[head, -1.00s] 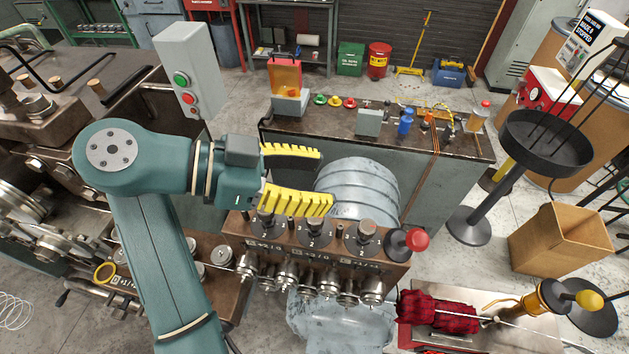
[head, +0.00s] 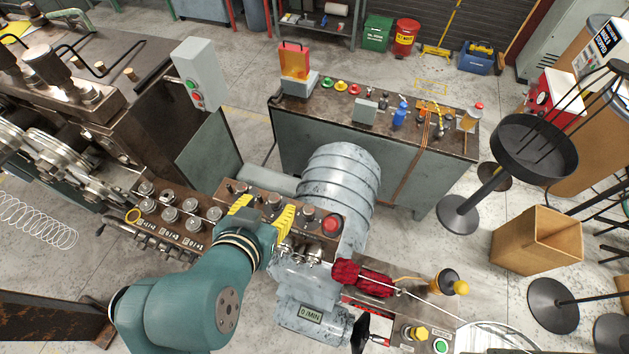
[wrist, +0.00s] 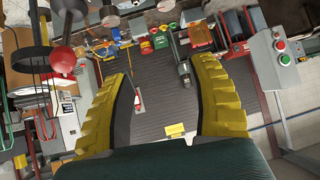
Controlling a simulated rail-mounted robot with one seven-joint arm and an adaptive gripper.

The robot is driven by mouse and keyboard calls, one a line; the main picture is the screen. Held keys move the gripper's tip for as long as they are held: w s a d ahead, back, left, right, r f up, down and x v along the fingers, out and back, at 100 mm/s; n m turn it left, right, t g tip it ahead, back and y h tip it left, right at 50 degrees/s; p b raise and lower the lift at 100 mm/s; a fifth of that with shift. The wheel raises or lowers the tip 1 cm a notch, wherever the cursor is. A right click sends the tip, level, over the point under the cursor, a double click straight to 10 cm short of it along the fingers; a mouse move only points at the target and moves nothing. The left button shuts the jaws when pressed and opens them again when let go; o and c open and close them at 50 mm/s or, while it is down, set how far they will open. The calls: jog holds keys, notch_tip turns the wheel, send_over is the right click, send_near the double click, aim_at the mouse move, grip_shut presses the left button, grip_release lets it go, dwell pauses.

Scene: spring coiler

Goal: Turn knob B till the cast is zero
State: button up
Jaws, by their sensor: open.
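A brown block with a row of silver-topped knobs (head: 274,200) and a red knob (head: 332,223) stands at the middle. A second block with several silver knobs (head: 190,206) lies left of it. Which one is knob B I cannot tell, as the labels are too small or hidden. My gripper (head: 263,208) is open, its yellow fingers spread over the first block and partly hiding it; contact cannot be told. In the wrist view nothing is between the fingers of my gripper (wrist: 160,70). A red ball (wrist: 62,60) shows at the left there. No cast reading is legible.
A grey ribbed drum (head: 342,180) stands just behind the knobs. A grey button box (head: 198,75) rises at the back left. A bench (head: 420,160) with small items is behind. A red cloth (head: 362,277) lies to the right. A loose wire coil (head: 38,220) is at far left.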

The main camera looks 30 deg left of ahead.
jog(key=s+n+g+p, duration=0.1)
jog(key=s+p, duration=0.1)
jog(key=s, duration=0.2)
jog(key=p, duration=0.3)
send_near(273, 199)
jog(key=x, duration=1)
jog(key=shift+w+f, duration=0.1)
jog(key=shift+w, duration=0.05)
grip_shut()
